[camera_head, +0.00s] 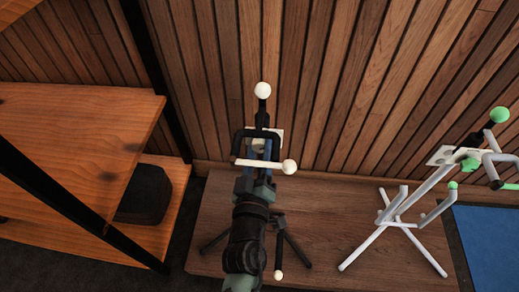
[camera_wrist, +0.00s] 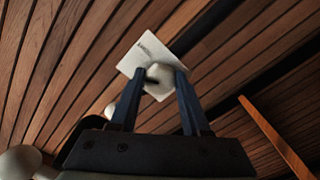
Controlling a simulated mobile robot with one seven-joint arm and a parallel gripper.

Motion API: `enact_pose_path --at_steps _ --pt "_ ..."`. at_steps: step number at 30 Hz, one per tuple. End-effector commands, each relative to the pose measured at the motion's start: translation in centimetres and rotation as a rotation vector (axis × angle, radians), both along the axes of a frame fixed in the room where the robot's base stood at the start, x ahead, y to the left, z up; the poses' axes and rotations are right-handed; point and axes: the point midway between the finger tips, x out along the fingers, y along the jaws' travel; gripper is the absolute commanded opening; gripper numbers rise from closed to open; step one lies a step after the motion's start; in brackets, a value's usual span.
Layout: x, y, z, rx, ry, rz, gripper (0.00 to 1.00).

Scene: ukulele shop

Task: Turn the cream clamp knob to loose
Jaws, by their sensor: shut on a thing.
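The cream clamp knob (camera_wrist: 158,82) is between my fingertips in the wrist view, and a dark slot or lever shows at its left side. My gripper (camera_wrist: 160,76) is shut on it, one blue finger on each side. In the head view my gripper (camera_head: 262,150) reaches the black stand (camera_head: 263,112) from the front, and the arm hides the knob there. The stand has a cream ball on top (camera_head: 263,90) and a cream-tipped arm at the right (camera_head: 289,167). A white card (camera_wrist: 150,52) sits behind the knob.
A white stand with green tips (camera_head: 398,220) stands to the right on the low wooden platform (camera_head: 330,210). A wooden shelf (camera_head: 75,140) with a black post is at the left. A slatted wood wall (camera_head: 330,70) is close behind. A blue mat (camera_head: 490,245) lies at far right.

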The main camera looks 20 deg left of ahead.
Motion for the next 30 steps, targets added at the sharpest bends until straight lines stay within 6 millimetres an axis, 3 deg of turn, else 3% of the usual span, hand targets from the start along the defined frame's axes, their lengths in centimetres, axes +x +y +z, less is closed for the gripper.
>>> enact_pose_path --at_steps 30 --pt "-0.03 -0.07 0.04 -0.878 -0.250 0.001 0.00"
